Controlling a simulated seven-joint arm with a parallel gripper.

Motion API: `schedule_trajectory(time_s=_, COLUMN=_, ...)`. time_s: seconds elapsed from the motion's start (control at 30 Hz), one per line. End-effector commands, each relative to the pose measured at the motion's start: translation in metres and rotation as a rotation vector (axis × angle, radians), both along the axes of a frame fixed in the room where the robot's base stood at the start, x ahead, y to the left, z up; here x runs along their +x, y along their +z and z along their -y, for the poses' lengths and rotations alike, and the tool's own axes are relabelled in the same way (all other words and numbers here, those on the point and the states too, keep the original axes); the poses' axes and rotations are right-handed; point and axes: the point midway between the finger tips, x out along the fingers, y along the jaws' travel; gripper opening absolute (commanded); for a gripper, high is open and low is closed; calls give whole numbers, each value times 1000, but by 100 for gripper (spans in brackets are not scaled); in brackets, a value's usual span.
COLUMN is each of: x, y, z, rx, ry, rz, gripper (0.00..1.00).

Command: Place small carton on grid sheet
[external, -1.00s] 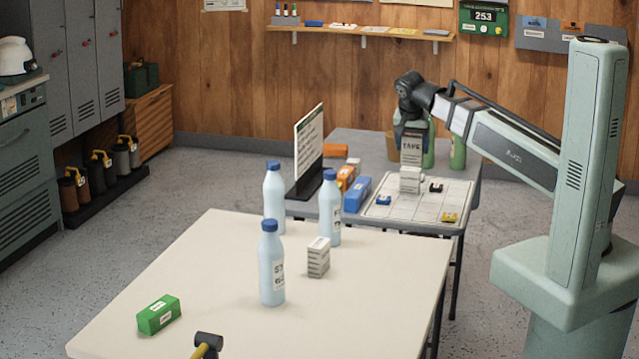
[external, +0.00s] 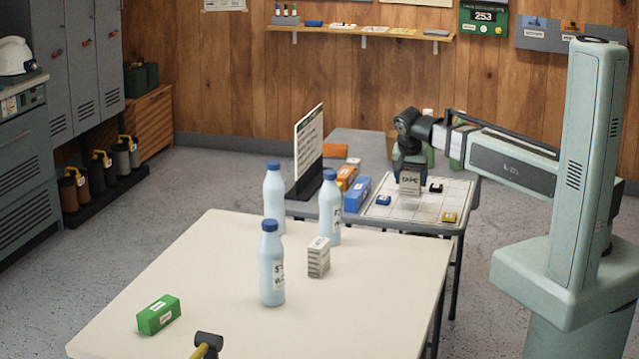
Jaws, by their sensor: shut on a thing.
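My gripper (external: 409,168) is at the left back part of the grid sheet (external: 424,207), pointing down. It is shut on a small grey-white carton (external: 410,184) with dark lettering. The carton is upright, low over or touching the sheet; I cannot tell which. It covers the spot where a pale carton showed earlier, and that one is not visible now. Another small white-grey carton (external: 318,260) stands upright on the cream table (external: 370,300) in front.
Blue (external: 383,200), dark (external: 436,187) and yellow (external: 449,217) small items lie on the sheet. Blue (external: 357,194) and orange (external: 346,177) boxes and a sign (external: 309,145) stand left of it. Several bottles (external: 271,265), a green box (external: 158,315) and a hammer (external: 207,345) are on the cream table.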

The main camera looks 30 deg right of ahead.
Motion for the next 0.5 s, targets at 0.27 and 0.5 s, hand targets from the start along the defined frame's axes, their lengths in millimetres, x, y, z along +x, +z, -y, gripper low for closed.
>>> schedule_trajectory(time_s=0.27, x=0, y=-20, z=0, rx=0, ry=0, rz=-1, gripper=40)
schedule_trajectory(time_s=0.5, x=0, y=-41, z=0, rx=-1, ry=0, rz=-1, gripper=40)
